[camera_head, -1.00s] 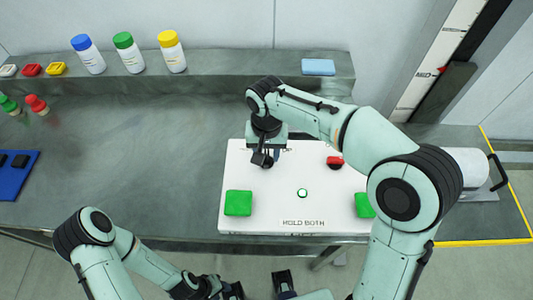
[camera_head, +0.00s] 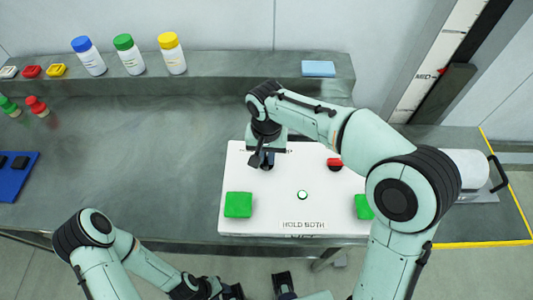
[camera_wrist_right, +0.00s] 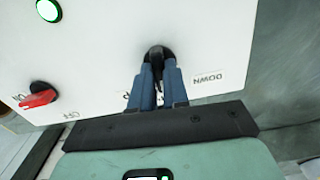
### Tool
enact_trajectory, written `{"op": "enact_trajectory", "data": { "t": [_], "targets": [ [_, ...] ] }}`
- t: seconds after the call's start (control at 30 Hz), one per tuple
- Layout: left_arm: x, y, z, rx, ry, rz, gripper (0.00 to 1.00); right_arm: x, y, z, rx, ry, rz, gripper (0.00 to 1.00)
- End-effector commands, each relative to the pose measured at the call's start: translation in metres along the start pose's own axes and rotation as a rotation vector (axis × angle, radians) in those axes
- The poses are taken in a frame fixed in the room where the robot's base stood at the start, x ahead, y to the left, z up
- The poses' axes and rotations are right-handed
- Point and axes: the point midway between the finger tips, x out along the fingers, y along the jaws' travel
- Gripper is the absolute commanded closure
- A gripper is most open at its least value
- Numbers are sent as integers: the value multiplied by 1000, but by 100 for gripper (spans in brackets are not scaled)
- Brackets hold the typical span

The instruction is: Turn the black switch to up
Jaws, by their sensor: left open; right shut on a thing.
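The black switch (camera_head: 268,166) is on the upper left of the white panel (camera_head: 275,222), mostly hidden by my gripper. In the right wrist view the black switch (camera_wrist_right: 158,54) shows as a dark round knob between the blue fingers of my right gripper (camera_wrist_right: 159,72). My right gripper (camera_head: 262,160) is shut on the knob. The knob's exact pointing is hard to tell. My left gripper (camera_head: 259,291) is open and empty near the bottom edge, away from the panel.
The panel also carries a red switch (camera_head: 334,162), a round lit button (camera_head: 302,195), and green pads at left (camera_head: 238,205) and right (camera_head: 364,206). Bottles, including a blue-capped one (camera_head: 88,55), stand on the back ledge.

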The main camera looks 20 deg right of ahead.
Motion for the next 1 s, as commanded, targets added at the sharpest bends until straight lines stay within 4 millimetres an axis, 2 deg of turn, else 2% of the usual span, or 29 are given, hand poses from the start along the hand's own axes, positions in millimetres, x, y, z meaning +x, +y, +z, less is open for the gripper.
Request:
{"op": "enact_trajectory", "data": {
  "t": [0.6,1.0],
  "targets": [
    [-7,3,-1,1,3,1,57,-1,0,0,485,1,0,100],
    [-9,4,-2,1,4,1,57,0,0,0,691,1,0,100]
  ]
}}
